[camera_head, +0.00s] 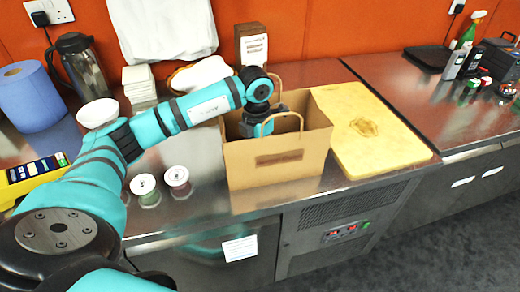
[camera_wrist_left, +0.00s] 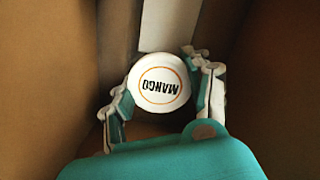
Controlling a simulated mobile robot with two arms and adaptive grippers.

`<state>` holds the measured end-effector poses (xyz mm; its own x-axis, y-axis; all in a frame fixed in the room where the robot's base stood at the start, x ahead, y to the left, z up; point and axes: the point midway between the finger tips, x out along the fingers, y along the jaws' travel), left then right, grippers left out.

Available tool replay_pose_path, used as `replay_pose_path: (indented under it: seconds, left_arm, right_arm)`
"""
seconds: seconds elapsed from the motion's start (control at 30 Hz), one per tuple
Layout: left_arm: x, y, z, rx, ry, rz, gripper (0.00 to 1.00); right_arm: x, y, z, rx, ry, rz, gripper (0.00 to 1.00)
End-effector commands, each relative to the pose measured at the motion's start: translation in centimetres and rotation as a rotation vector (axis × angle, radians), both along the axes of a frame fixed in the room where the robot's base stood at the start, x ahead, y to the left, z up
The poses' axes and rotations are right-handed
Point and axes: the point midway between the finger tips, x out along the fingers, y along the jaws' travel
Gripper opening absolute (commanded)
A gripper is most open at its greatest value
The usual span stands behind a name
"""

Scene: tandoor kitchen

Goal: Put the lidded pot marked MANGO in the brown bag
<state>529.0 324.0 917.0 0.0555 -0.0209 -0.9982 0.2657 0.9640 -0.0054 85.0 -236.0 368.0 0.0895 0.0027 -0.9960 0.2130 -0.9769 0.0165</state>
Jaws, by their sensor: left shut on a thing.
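The brown bag (camera_head: 276,165) stands open and upright on the steel counter, its handles up. My left arm reaches over it from the left, and the gripper is down inside, hidden by the bag's front wall in the head view. In the left wrist view my left gripper (camera_wrist_left: 161,92) is shut on the MANGO pot (camera_wrist_left: 159,86), whose white lid with an orange ring faces the camera. Brown bag walls (camera_wrist_left: 50,70) surround it. I cannot tell whether the pot touches the bag's bottom. My right gripper is not in view.
Two other lidded pots, one greenish (camera_head: 145,190) and one reddish (camera_head: 177,182), stand left of the bag. A wooden board (camera_head: 375,140) lies to its right. A white bowl (camera_head: 98,113) and a blue paper roll (camera_head: 30,97) are at the left.

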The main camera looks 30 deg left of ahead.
Motion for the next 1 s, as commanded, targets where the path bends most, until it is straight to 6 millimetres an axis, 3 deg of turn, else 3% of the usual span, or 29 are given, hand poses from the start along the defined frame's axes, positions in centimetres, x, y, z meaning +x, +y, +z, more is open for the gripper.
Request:
replay_pose_path:
  seconds: [0.3, 0.33, 0.53, 0.8, 1.0]
  left_arm:
    - [0.0, 0.0, -0.1, 0.0, 0.0, 0.0, 0.14]
    - [0.0, 0.0, -0.1, 0.0, 0.0, 0.0, 0.53]
    - [0.0, 0.0, -0.1, 0.0, 0.0, 0.0, 0.78]
    - [0.0, 0.0, 0.0, 0.0, 0.0, 0.0, 0.78]
    - [0.0, 0.0, 2.0, 0.001, -0.001, 0.0, 0.78]
  right_arm:
    - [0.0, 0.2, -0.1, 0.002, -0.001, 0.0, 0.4]
    - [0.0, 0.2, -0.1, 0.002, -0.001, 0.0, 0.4]
    - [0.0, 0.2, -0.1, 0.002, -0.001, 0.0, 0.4]
    - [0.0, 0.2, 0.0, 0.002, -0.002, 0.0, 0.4]
    - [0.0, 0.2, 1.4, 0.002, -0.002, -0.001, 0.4]
